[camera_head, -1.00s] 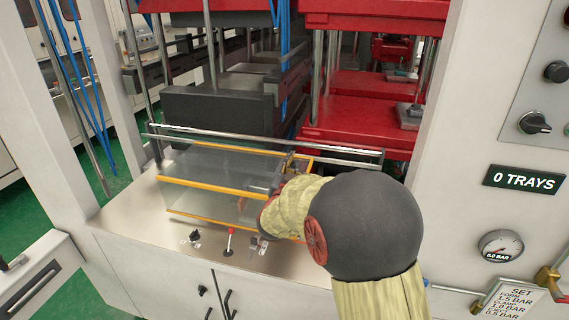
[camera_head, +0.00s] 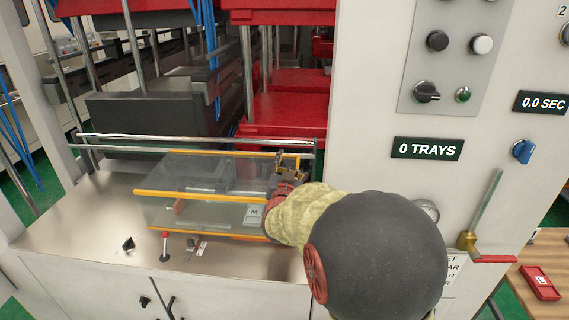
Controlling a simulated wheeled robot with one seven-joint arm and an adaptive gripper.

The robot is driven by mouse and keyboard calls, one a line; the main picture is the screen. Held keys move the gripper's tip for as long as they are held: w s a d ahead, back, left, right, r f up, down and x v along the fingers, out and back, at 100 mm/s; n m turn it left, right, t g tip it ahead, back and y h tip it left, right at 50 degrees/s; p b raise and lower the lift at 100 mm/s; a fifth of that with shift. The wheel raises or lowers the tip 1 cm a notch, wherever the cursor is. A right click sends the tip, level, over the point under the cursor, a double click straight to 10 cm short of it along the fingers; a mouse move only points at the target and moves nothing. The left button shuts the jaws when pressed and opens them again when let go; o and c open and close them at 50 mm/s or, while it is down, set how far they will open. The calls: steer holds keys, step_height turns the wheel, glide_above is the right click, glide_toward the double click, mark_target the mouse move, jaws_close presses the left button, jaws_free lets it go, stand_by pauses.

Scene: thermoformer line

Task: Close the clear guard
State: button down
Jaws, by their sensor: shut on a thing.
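The clear guard (camera_head: 170,208) is a see-through box with orange edges. It stands over the pale machine bench, in front of the press, below a pair of horizontal metal rails (camera_head: 110,138). Its right end is close to the rails' right end, and the rails' left part is bare. My gripper (camera_head: 287,166) is at the guard's upper right corner, shut on what appears to be its handle. My wrist and arm hide the guard's lower right side, and the exact grip is too small to see.
A red-tipped lever (camera_head: 165,246) and a black knob (camera_head: 128,244) stand on the bench in front of the guard. The white control panel (camera_head: 375,190) rises to the right, with a "0 TRAYS" display (camera_head: 427,149). Red press plates (camera_head: 285,112) are behind. The bench's left part is clear.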

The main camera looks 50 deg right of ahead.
step_height(320, 180, down, 2)
steer(key=shift+s+a+f, duration=0.1)
steer(key=shift+s+f, duration=0.05)
steer(key=shift+f, duration=0.05)
steer(key=c, duration=1.7)
jaws_free()
steer(key=shift+c, duration=1.8)
steer(key=v, duration=0.3)
steer(key=r+v, duration=0.1)
steer(key=v, duration=0.7)
steer(key=shift+a+r, duration=0.15)
steer(key=shift+r, duration=0.1)
steer(key=shift+s+a+r, duration=0.15)
steer(key=shift+a+r, duration=0.05)
steer(key=shift+r, duration=0.1)
steer(key=shift+r, duration=0.1)
